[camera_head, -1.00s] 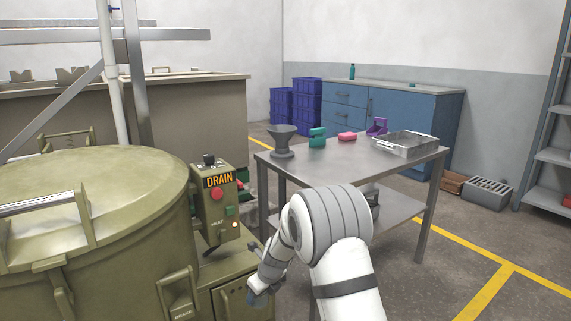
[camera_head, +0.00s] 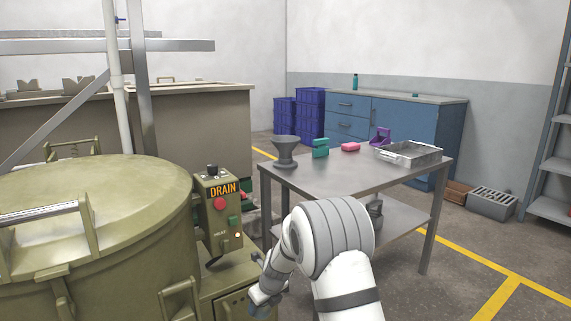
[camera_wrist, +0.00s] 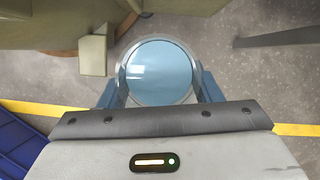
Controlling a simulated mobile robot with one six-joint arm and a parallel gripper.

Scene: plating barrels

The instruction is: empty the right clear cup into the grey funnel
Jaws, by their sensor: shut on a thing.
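The grey funnel (camera_head: 285,152) stands upright at the near left corner of the metal table. My gripper (camera_head: 262,292) is low in front of the table, beside the olive machine, and well below and apart from the funnel. In the wrist view, its two blue fingers are shut on a round cup (camera_wrist: 160,73), one finger on each side. The cup is seen from above, with a pale rim around a smooth light blue surface. Whether that blue is liquid or the cup's bottom I cannot tell. The cup is hardly visible in the head view. No second cup shows.
The metal table (camera_head: 330,174) also holds a teal item (camera_head: 320,148), a pink block (camera_head: 350,147), a purple holder (camera_head: 380,136) and a metal tray (camera_head: 408,153). The olive drum (camera_head: 95,230) and its DRAIN control box (camera_head: 218,205) stand close left of my arm.

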